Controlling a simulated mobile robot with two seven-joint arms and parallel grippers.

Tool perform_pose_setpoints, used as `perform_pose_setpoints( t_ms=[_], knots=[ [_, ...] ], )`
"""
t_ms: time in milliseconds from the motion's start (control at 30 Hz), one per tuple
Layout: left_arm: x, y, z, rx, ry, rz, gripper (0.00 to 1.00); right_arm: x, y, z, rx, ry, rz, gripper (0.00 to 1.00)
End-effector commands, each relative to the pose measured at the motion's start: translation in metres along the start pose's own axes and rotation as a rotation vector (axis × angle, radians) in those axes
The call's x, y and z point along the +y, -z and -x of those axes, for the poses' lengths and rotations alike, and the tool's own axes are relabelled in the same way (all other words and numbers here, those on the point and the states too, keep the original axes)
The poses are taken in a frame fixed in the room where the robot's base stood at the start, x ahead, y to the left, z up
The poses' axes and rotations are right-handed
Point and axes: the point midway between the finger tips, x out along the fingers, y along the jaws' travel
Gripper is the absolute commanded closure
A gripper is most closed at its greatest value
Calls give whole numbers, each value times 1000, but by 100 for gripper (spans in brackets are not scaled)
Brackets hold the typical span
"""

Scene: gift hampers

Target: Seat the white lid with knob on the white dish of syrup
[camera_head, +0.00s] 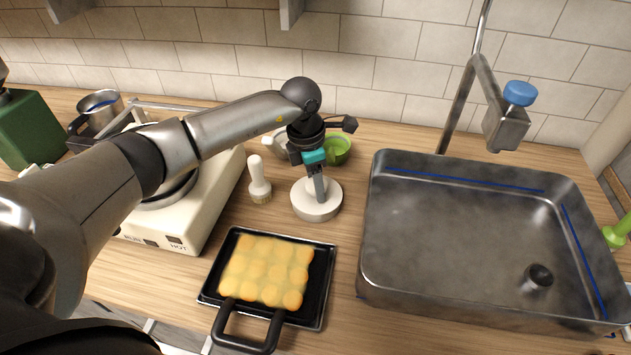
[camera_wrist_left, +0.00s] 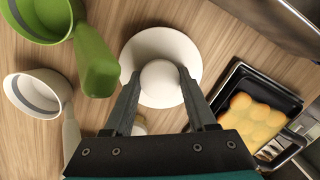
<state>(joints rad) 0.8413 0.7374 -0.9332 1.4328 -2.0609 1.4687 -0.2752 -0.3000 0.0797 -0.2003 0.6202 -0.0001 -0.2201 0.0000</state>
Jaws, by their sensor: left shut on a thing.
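The white lid (camera_head: 318,207) is a round disc at the middle of the counter, left of the sink. In the left wrist view the lid (camera_wrist_left: 150,45) is seen from above, with its round white knob (camera_wrist_left: 160,80) between the fingers. My left gripper (camera_head: 319,190) points down and is shut on the knob. A short white side shows under the lid's top in the head view. I cannot tell whether this is the dish or the lid's own rim. No syrup shows, and no separate white dish is in clear view. My right gripper is not in view.
A black pan (camera_head: 323,270) of yellow-orange rounds lies in front. A white-handled brush (camera_head: 259,180) stands left of the lid. A green cup (camera_head: 338,149) and a white cup (camera_wrist_left: 35,97) with handles are behind. The sink (camera_head: 470,230) is right; a cooker (camera_head: 205,215) is left.

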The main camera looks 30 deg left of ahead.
Motion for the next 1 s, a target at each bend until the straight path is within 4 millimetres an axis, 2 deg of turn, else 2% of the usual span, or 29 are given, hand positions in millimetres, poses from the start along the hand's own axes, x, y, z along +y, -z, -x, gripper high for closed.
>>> perform_pose_setpoints(
  t_ms=[867, 900, 1000],
  knots=[
    [0, 0, -2, 0, 0, 0, 100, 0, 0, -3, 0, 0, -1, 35],
    [0, 0, -2, 0, 0, 0, 40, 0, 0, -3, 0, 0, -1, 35],
    [0, 0, -2, 0, 0, 0, 28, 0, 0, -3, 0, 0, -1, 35]
  ],
)
